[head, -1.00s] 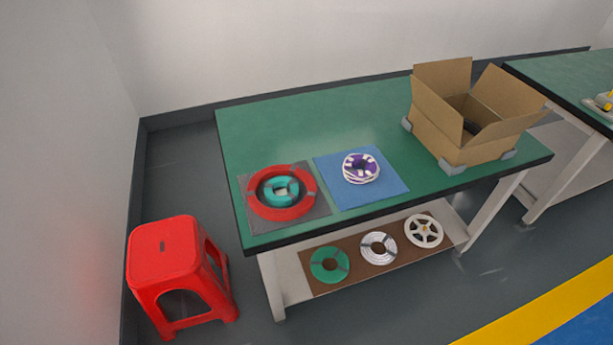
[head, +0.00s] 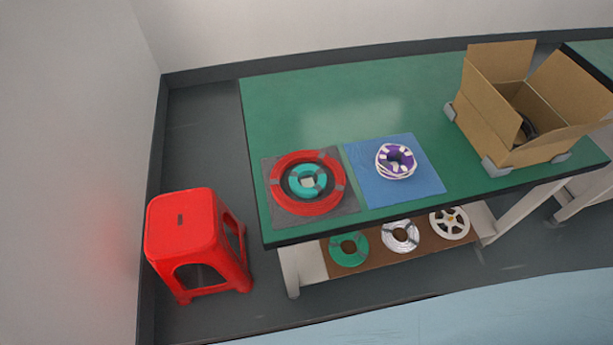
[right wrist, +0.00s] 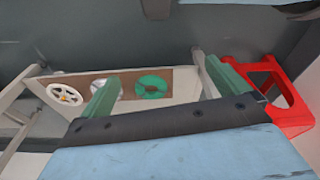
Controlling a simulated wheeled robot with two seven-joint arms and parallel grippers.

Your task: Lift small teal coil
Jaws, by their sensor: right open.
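The small teal coil (head: 294,182) lies flat inside the larger red coil (head: 307,209), on a grey mat (head: 350,206) at the table's near left corner in the head view. Nothing touches it from above. My right gripper (right wrist: 168,72) shows in the right wrist view with its two greenish fingers spread apart and nothing between them. It faces the lower shelf area, away from the teal coil, which is out of that view. Neither gripper shows in the head view.
A purple and white coil (head: 395,172) lies on a blue mat (head: 372,193). An open cardboard box (head: 490,125) stands right. The lower shelf bears a green coil (head: 348,262), a silver coil and a white reel (head: 437,226). A red stool (head: 182,225) stands left. The back left tabletop is clear.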

